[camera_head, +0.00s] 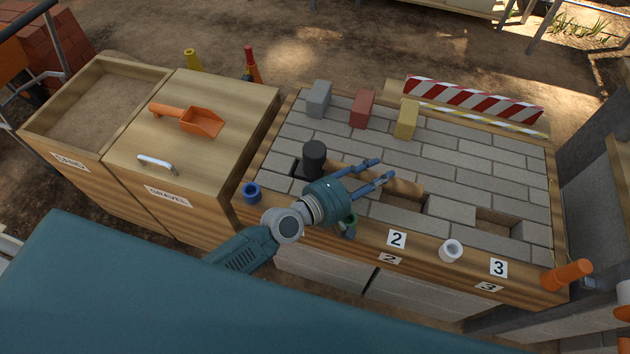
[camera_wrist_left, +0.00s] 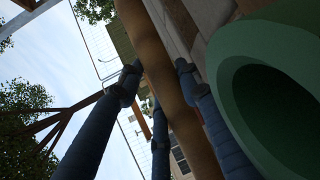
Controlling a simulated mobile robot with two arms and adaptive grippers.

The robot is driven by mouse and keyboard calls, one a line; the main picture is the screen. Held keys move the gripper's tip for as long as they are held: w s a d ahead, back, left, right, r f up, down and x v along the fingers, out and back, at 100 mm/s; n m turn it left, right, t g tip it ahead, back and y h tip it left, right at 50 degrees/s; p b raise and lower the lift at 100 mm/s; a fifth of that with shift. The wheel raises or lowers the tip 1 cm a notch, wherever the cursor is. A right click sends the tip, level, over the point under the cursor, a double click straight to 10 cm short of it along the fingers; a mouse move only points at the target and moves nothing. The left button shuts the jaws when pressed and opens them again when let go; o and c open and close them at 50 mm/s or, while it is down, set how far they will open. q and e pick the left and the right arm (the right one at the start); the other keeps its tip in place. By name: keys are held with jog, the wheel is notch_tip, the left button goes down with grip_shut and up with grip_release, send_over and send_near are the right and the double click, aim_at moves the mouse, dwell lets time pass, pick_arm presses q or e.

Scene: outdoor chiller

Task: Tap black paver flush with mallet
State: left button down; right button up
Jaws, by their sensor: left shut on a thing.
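The mallet has a black head (camera_head: 314,158) and a light wooden handle (camera_head: 404,187). My left gripper (camera_head: 382,171) is shut on the handle, with its blue fingers either side of it, over the paved bench (camera_head: 480,164). The left wrist view shows the handle (camera_wrist_left: 168,90) running between the fingers. My right gripper is not in view.
Grey (camera_head: 319,98), red (camera_head: 362,108) and yellow (camera_head: 406,118) blocks stand at the back of the bench. Open recesses lie behind labels 2 (camera_head: 397,239) and 3 (camera_head: 498,267). A green cup (camera_head: 348,226) and white cup (camera_head: 450,250) are at the front edge.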

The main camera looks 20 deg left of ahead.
pick_arm(q)
jog(key=shift+a+r, duration=0.1)
jog(key=shift+r, duration=0.3)
jog(key=a+r, duration=0.3)
jog(key=a, duration=0.1)
jog(key=a+r+p, duration=0.1)
jog(key=a+r, duration=0.2)
jog(key=a, duration=0.1)
jog(key=a+r+p, duration=0.1)
jog(key=a+r, duration=0.3)
jog(key=shift+a, duration=0.35)
